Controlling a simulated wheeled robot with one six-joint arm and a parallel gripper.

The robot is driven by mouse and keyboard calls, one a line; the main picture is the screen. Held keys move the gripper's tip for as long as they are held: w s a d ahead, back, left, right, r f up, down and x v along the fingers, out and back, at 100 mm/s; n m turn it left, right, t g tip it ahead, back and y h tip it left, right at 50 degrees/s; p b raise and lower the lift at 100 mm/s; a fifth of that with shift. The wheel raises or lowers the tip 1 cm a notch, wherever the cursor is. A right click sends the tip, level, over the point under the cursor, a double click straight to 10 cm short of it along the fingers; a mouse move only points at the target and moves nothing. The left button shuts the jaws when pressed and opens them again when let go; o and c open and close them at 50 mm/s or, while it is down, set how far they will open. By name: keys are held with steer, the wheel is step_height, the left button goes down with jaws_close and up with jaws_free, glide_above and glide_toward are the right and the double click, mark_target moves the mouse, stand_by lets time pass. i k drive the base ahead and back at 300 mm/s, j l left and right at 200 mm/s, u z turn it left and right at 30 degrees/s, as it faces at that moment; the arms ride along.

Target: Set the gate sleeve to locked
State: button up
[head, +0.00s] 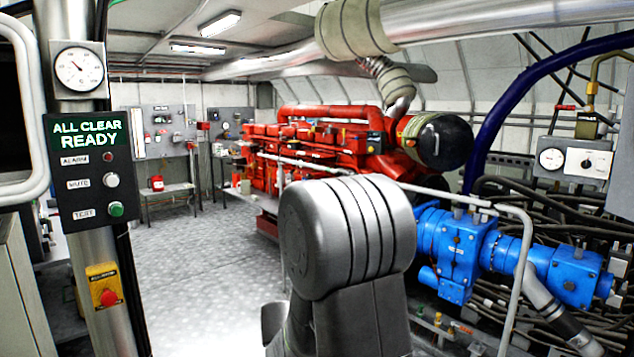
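I cannot make out a gate sleeve for certain in the head view. A pale tubular rail (527,250) stands at the right, bent down at its corner, in front of the blue pump unit (460,255). Whether any part of this rail is the gate or its sleeve cannot be told. My own grey arm fills the lower middle and hides part of the rail and the floor behind it. My gripper is not in view.
A red diesel engine (325,150) stands at the back. A post at the left carries a gauge (79,69), an "ALL CLEAR READY" panel (88,165) and a yellow stop-button box (104,290). Grey floor (200,260) is open left of my arm.

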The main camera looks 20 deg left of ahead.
mark_target(342, 173)
steer(key=i+j+u, duration=0.2)
steer(key=i+u, duration=0.2)
steer(key=i, duration=0.3)
steer(key=i+u, duration=0.4)
steer(key=i, duration=0.3)
steer(key=i+l, duration=0.1)
steer(key=i, duration=0.5)
steer(key=i+l+u, duration=0.1)
steer(key=i, duration=0.55)
steer(key=i+l, duration=0.2)
steer(key=i, duration=0.4)
steer(key=i+l, duration=0.2)
steer(key=i, duration=0.4)
steer(key=j+u, duration=0.05)
